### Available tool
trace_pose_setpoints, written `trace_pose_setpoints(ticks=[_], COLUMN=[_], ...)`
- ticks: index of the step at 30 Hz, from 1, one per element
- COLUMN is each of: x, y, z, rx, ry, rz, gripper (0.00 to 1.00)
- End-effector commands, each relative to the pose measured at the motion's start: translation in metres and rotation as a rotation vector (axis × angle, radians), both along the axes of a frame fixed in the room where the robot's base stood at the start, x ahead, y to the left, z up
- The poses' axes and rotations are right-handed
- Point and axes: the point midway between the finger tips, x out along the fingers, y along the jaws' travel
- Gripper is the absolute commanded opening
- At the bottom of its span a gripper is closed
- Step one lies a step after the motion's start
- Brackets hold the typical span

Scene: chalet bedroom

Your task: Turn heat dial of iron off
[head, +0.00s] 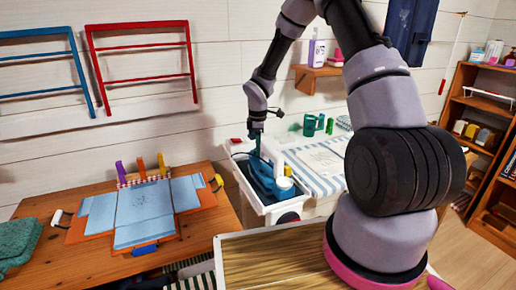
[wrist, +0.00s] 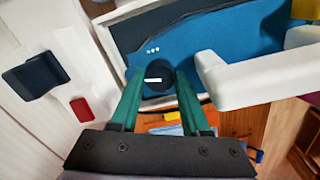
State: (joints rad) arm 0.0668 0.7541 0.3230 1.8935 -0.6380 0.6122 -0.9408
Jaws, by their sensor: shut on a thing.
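The iron (head: 262,178) is blue with a white handle, and it sits in a white holder at the end of the striped ironing board. In the wrist view I see its blue body (wrist: 215,50) and white handle (wrist: 245,84) close up. Its heat dial (wrist: 158,76) is a round black knob with a short white mark lying roughly level in the picture. My gripper (wrist: 158,86) has its two green fingers on either side of the dial, shut on it. In the head view my gripper (head: 255,134) reaches down at the iron; the dial cannot be made out there.
A wooden table (head: 185,240) on the left carries a blue and orange folding board (head: 148,212) and a green towel (head: 18,240). The ironing board (head: 318,160) lies right of the iron. A small wall shelf (head: 316,72) is above. A bookcase (head: 485,115) stands at far right.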

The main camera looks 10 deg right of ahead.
Motion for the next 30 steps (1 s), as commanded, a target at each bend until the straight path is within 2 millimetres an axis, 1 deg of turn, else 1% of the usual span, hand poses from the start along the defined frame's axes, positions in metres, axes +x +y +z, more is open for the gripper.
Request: trace_pose_setpoints(ticks=[6, 12, 18, 30], x=[0.0003, 0.0003, 0.0002, 0.0004], y=[-0.0002, 0.0000, 0.0002, -0.0004], z=[0.0002, 0.0004, 0.0004, 0.0003], rx=[0.001, 0.001, 0.001, -0.001], ry=[-0.001, -0.001, -0.001, -0.001], rz=[0.137, 0.215, 0.250, 0.256], gripper=[0.00, 0.00, 0.00, 0.00])
